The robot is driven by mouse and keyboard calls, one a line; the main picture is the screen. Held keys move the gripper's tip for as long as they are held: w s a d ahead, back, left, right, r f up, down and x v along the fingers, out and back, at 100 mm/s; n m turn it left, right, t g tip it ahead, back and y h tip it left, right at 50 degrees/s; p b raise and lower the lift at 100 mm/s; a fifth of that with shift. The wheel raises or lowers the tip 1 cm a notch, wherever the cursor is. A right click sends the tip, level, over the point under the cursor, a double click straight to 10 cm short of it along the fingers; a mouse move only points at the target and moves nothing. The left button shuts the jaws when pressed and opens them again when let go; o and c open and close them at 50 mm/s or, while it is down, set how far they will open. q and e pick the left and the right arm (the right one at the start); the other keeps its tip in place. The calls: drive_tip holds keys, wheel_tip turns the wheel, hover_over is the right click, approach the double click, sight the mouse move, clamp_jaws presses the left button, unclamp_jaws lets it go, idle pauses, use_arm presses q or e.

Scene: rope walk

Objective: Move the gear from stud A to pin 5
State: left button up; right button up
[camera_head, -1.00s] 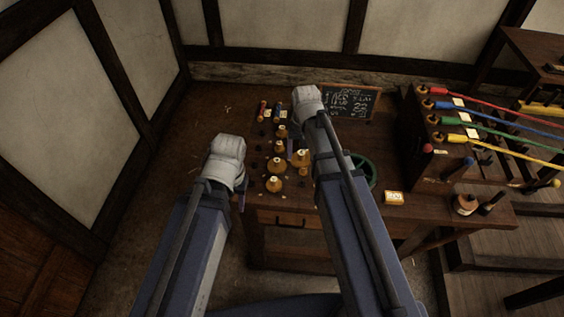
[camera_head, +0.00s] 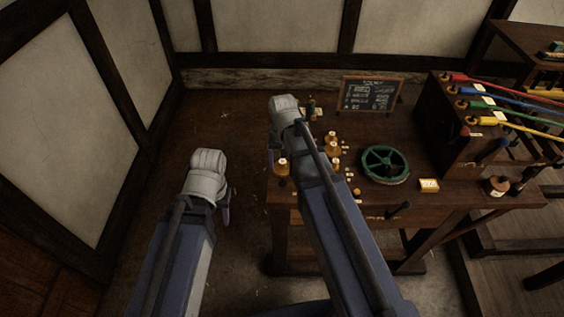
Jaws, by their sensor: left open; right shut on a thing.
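Several brass-orange gear-like pieces stand on the left part of the wooden workbench (camera_head: 405,188). One piece (camera_head: 282,167) is near the bench's left edge, just below my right gripper, and another (camera_head: 333,138) is right of my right arm. I cannot tell which piece is the gear, nor pick out stud A or pin 5. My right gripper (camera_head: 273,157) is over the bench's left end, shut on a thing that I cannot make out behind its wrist. My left gripper (camera_head: 226,207) is open, off the bench to its left, above the floor.
A green handwheel (camera_head: 385,163) lies on the bench right of my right arm. A chalkboard (camera_head: 368,95) stands at the back. The floor left of the bench is clear.

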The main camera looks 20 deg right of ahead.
drive_tip(key=shift+f, duration=0.15)
drive_tip(key=shift+f+b, duration=2.95)
drive_tip(key=shift+b, duration=0.1)
drive_tip(key=shift+f+b, duration=0.45)
drive_tip(key=shift+b, duration=0.05)
drive_tip(key=o, duration=1.1)
drive_tip(key=shift+r, duration=0.1)
wheel_tip(320, 180, up, 8)
drive_tip(key=p, duration=0.8)
